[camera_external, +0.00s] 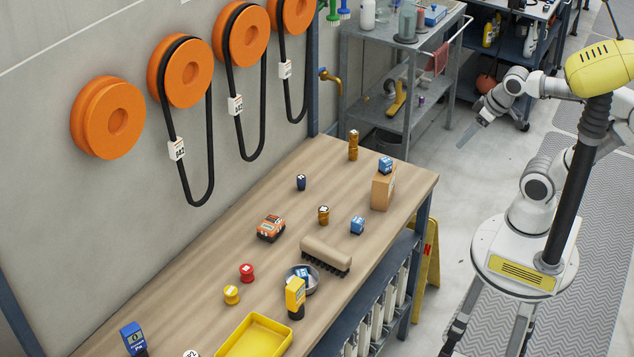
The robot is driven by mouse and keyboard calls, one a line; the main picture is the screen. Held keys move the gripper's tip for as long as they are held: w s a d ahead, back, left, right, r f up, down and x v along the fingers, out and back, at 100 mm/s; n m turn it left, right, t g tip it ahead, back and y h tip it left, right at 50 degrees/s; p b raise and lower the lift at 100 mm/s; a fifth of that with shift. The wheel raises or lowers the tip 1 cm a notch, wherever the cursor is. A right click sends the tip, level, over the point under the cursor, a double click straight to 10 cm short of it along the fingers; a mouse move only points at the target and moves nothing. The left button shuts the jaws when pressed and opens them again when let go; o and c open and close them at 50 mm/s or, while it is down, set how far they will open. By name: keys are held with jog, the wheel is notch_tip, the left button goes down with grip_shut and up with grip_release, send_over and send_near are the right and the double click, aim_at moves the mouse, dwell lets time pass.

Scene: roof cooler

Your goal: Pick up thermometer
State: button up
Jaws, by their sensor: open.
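My gripper (470,133) is at the upper right, raised over the floor and well clear of the wooden workbench (378,240). It is open and empty, though its fingers look small here. I cannot tell for sure which thing is the thermometer. A yellow handheld device (295,294) with a dark lower end stands upright on the bench, beside a round bowl (311,275). A blue device (132,337) with a light display stands at the bench's near left. Both are far from my gripper.
An orange device (271,228), a brush (326,253), a yellow tray (254,338), a cardboard box (383,187) and several small items are spread on the bench. A metal shelf cart (398,47) stands behind it. Floor between the bench and my base is mostly clear.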

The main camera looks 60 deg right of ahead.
jog(key=shift+a, duration=0.1)
dwell(0.5)
jog(key=m+g+y+b, duration=0.3)
jog(key=m+g+y, duration=0.3)
jog(key=m+y, duration=1)
send_near(290, 296)
jog(key=shift+a+f+m+h+b, duration=0.1)
jog(key=shift+a+f+m+h, duration=0.25)
jog(key=shift+a, duration=1.35)
jog(key=shift+a+f+m+h+b, duration=0.1)
jog(key=shift+a+f+m+h, duration=0.2)
jog(key=shift+a, duration=1.45)
jog(key=shift+a+f+m+h+b, duration=0.1)
jog(key=shift+a+f+m+h, duration=0.25)
jog(key=shift+a, duration=1.35)
grip_shut()
